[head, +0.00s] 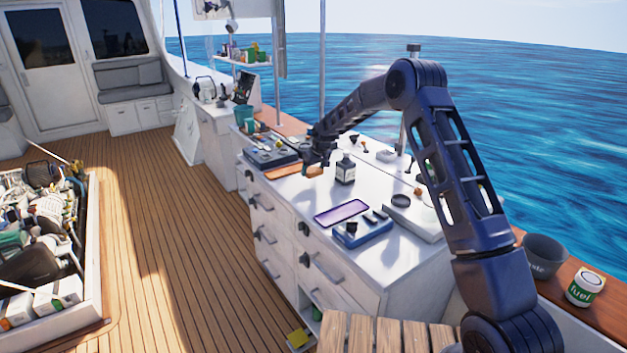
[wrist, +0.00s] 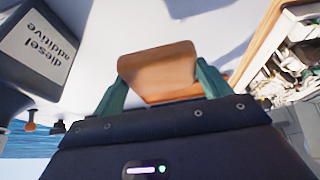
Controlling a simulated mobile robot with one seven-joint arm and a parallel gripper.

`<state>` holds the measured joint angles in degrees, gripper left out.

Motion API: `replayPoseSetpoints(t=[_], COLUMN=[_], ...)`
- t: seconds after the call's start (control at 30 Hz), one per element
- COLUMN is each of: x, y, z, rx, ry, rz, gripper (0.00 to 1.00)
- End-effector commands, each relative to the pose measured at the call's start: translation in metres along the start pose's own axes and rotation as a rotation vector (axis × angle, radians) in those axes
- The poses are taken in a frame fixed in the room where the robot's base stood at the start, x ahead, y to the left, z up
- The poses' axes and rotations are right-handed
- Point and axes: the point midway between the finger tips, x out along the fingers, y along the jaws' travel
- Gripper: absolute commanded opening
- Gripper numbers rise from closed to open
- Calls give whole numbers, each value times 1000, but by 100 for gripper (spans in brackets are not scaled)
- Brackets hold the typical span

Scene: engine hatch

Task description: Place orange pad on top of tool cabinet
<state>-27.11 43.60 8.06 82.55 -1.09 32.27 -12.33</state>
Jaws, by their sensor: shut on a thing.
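My gripper (wrist: 157,85) is shut on an orange pad (wrist: 157,64), which sits between its two green fingers in the wrist view. In the head view my gripper (head: 316,160) is low over the far left part of the white tool cabinet's top (head: 300,195). Orange-brown shapes show there near the fingertips (head: 314,171) and by the cabinet's left edge (head: 284,171); which one is the held pad is hard to tell. I cannot tell whether the pad touches the top.
A dark diesel additive bottle (head: 345,169) stands close to the right of my gripper. A black tray (head: 271,154) lies behind it to the left. A purple-screened device (head: 341,212) and a blue case (head: 361,231) lie nearer, with bare white top between.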

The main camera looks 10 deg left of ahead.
Motion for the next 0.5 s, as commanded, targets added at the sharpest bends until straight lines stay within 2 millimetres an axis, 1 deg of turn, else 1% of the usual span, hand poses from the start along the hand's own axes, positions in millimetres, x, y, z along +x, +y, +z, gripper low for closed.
replayPoseSetpoints(t=[0.23,0.5], x=[13,44], y=[0,0], z=[5,18], rx=[0,-1], ry=[-1,0], rz=[0,0], gripper=[54,54])
